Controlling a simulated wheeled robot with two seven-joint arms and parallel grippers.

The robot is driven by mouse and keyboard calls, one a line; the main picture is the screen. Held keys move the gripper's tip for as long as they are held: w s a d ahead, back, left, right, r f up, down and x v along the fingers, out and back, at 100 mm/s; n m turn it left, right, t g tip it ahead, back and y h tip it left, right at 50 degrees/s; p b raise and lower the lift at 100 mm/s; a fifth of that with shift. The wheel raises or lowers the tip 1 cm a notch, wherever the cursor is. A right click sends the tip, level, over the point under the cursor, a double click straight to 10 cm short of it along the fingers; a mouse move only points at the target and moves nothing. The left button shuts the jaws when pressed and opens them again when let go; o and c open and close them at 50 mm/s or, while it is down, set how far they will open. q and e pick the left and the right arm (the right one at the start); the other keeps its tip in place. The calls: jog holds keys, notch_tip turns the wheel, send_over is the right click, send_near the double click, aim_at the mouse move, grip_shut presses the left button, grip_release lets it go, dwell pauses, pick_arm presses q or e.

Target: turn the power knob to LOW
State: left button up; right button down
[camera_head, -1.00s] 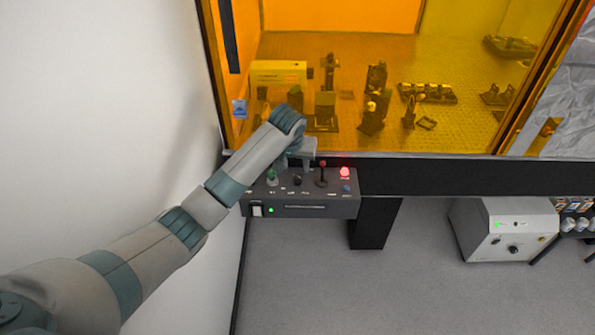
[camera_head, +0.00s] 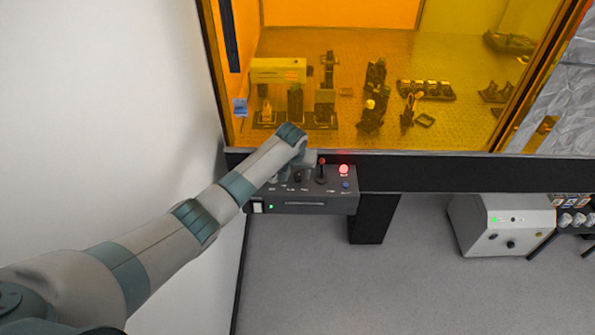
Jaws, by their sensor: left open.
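The dark control box (camera_head: 320,206) sits under the front edge of the orange-windowed enclosure. On its top are a small black knob (camera_head: 297,177), a red-tipped lever (camera_head: 322,172), a lit red lamp (camera_head: 344,170) and a blue button (camera_head: 346,184). The box's labels are too small to read, so I cannot tell for sure which control is the power knob. My left gripper (camera_head: 288,172) is open over the left part of the box top, close to the black knob. My wrist hides most of its fingers and the controls at the left end. My right gripper is not in view.
The enclosure's dark front beam (camera_head: 430,174) runs right behind the box, with optical parts behind the orange window. A white wall (camera_head: 110,110) rises close on the left. A grey unit with knobs (camera_head: 503,228) stands at the right. The floor below is clear.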

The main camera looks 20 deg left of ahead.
pick_arm(q)
jog(key=c, duration=1)
